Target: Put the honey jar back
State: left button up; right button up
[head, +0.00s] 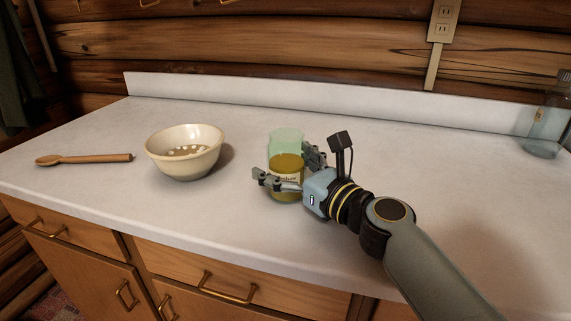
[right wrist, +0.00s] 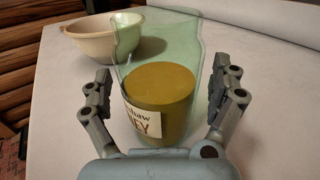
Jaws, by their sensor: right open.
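In the right wrist view the honey jar (right wrist: 160,100) sits between the two spread fingers (right wrist: 158,105), with a visible gap at each side. My left gripper is not in view.
A cream bowl (head: 184,165) with small contents stands left of the jar. A wooden spoon (head: 85,159) lies at the far left. A clear bottle (head: 549,120) stands at the far right. A backsplash (head: 330,97) runs along the back. The counter's middle right is clear.

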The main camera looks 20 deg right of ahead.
jog(key=shift+r, duration=0.2)
jog(key=v, duration=0.5)
jog(key=b+v, duration=0.1)
jog(key=v, duration=0.5)
jog(key=shift+a+f, duration=0.1)
jog(key=shift+f, duration=0.15)
jog(key=shift+s+d+r, duration=0.15)
jog(key=shift+s+d, duration=0.05)
jog(key=shift+s, duration=0.3)
